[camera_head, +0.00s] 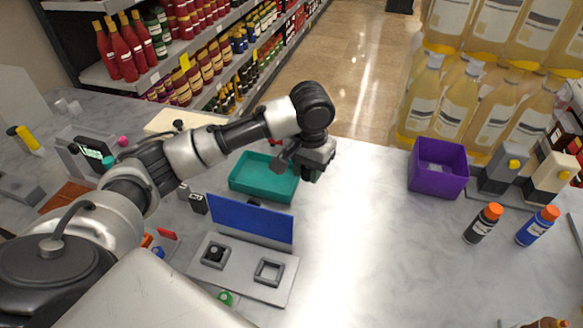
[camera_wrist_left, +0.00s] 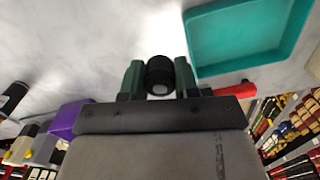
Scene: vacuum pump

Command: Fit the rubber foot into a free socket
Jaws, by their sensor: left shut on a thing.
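My left gripper (camera_head: 314,176) hangs above the pale table, just right of the teal tray. In the left wrist view its green-padded fingers (camera_wrist_left: 159,80) are shut on a black cylindrical rubber foot (camera_wrist_left: 160,70); in the head view the gripper mostly hides this foot. A grey plate (camera_head: 240,273) with two square sockets lies nearer to me, in front of an upright blue panel (camera_head: 250,221). The left socket (camera_head: 214,253) has a dark round piece in it. The right socket (camera_head: 269,272) looks empty. The gripper is apart from both sockets.
The teal tray (camera_head: 264,177) stands behind the blue panel; it also shows in the wrist view (camera_wrist_left: 245,35). A purple bin (camera_head: 438,168) and two orange-capped bottles (camera_head: 483,223) stand at right. The table between is clear. Small items crowd the left side.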

